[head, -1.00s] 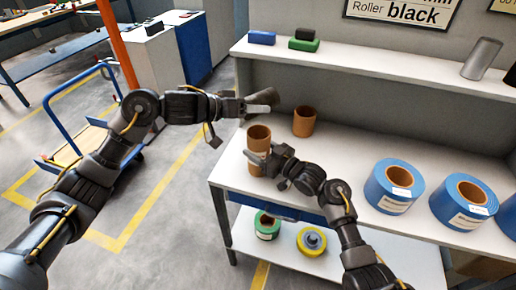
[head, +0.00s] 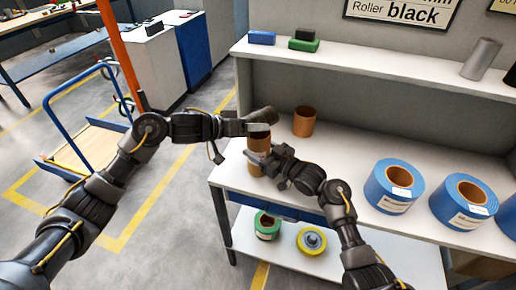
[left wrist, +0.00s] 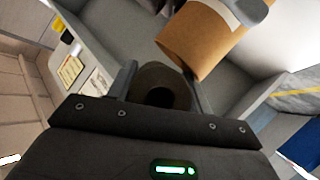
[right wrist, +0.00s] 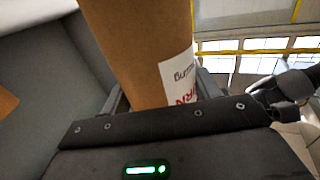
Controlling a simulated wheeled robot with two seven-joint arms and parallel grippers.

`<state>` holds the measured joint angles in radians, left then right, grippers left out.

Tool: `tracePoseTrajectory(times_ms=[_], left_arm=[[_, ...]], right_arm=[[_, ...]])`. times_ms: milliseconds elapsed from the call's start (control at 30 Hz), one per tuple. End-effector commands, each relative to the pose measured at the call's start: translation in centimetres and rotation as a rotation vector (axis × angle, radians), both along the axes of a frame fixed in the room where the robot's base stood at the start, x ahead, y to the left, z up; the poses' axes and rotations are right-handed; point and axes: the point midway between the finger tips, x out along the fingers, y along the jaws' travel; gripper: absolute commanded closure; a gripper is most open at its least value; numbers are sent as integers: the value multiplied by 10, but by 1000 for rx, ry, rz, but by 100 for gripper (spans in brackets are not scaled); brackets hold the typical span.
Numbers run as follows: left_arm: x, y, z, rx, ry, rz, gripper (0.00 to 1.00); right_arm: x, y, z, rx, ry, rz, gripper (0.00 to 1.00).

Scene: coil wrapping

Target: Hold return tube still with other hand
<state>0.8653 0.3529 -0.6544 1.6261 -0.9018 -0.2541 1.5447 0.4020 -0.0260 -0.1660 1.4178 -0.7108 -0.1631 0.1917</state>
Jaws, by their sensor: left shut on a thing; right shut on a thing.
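The return tube (head: 258,143) is a brown cardboard cylinder standing at the left end of the workbench. My right gripper (head: 265,162) is shut on it from the right, low on its side. In the right wrist view the tube (right wrist: 140,45) fills the space between the fingers, with a white printed label partly visible. My left gripper (head: 256,126) is shut on a dark grey-brown hollow cylinder (head: 264,115), held just above the tube's top, which it partly hides. In the left wrist view this dark piece (left wrist: 162,88) sits between the fingers, with the cardboard tube (left wrist: 203,40) beyond.
A second cardboard tube (head: 304,122) stands just behind on the bench. Blue rolls (head: 395,187) stand to the right. A green roll (head: 267,226) and a yellow one (head: 311,241) lie on the lower shelf. A grey cylinder (head: 482,60) stands on the upper shelf.

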Motion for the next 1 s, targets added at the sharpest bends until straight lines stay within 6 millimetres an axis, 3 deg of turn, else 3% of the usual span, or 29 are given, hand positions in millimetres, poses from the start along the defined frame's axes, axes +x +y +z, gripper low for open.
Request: tracePoseTrajectory(times_ms=[167,200,367,800,1000], left_arm=[[0,0,1,-2,-2,0,77],[0,0,1,-2,-2,0,46],[0,0,1,-1,-1,0,25],[1,4,-2,5,3,6,24],[-10,26,7,5,1,8,24]], right_arm=[[0,0,0,0,0,0,62],[0,0,0,0,0,0,62],[0,0,0,0,0,0,62],[-1,0,0,1,-2,2,62],[0,-1,0,1,-1,-2,62]])
